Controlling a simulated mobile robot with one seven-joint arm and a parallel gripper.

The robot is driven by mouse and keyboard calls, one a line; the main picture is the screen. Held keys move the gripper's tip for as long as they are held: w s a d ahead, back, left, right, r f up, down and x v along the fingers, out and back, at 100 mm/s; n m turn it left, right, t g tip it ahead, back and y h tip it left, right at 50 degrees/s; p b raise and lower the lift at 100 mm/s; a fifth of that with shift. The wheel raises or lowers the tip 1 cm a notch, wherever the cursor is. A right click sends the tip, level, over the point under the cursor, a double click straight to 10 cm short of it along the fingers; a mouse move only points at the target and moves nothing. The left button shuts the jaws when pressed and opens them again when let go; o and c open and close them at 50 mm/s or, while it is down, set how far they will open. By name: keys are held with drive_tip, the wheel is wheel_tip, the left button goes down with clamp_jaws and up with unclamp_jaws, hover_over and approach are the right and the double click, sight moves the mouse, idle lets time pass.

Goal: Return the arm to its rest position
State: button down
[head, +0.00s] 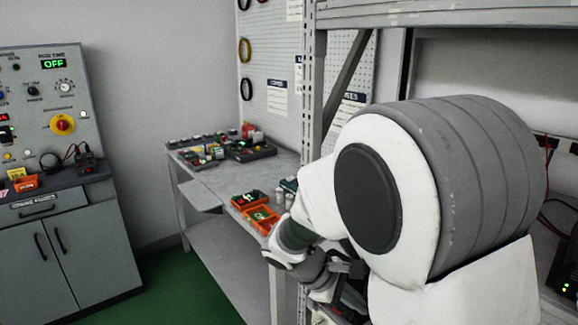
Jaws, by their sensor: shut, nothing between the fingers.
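My arm fills the right of the head view, its large white and grey link close to the camera. The arm bends down and left past the rack to a white wrist. My gripper (345,268) shows small and dark beside the wrist, partly hidden by the big arm link. It is shut and I see nothing held in it. It is in front of the rack post, low and right of the orange bins on the bench.
A grey bench (235,178) holds orange bins (261,216) and small parts. A metal rack (312,90) stands close behind my arm. A control console (62,205) with an OFF display is at left. Green floor (165,285) between console and bench is clear.

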drive_tip(key=s+r+m+t+y+p, duration=0.4)
drive_tip(key=s+r+m+y+p, duration=0.2)
drive_tip(key=s+r+m, duration=0.5)
drive_tip(key=s+r+y, duration=0.2)
drive_tip(key=s+r, duration=0.3)
drive_tip(key=r, duration=0.3)
drive_tip(key=shift+s+r+m, duration=0.3)
idle(0.5)
